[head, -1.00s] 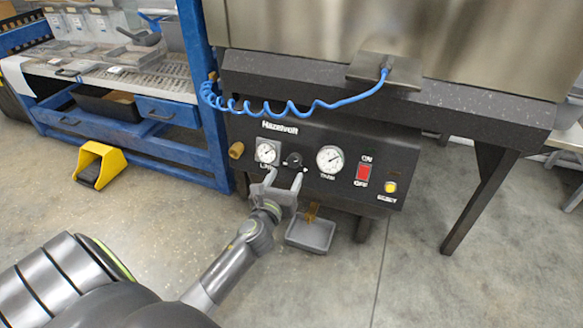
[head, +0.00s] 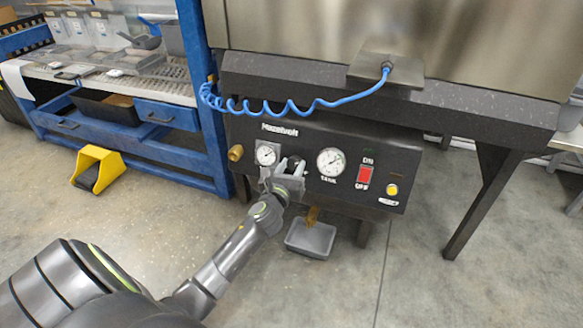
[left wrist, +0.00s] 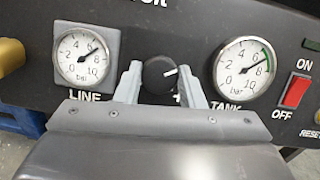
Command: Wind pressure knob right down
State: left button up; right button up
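The black pressure knob (left wrist: 158,74) sits on the dark panel between the LINE gauge (left wrist: 82,57) and the TANK gauge (left wrist: 245,68). Its white mark points right and slightly up in the left wrist view. My left gripper (head: 292,166) is at the panel, with one finger on each side of the knob; in the left wrist view the fingers (left wrist: 160,82) appear to lie against its sides. In the head view the fingers partly hide the knob (head: 294,161). The LINE needle points near 8 and the TANK needle a little above 6. My right gripper is not in view.
A red ON/OFF switch (head: 364,175) and a yellow reset button (head: 392,190) are right of the TANK gauge. A brass fitting (head: 236,153) sticks out at left. A coiled blue hose (head: 290,108) hangs above. A grey tray (head: 311,240) is below.

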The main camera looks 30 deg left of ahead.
pick_arm(q)
jog(key=c, duration=0.3)
jog(key=shift+c, duration=0.2)
jog(key=shift+n, duration=0.3)
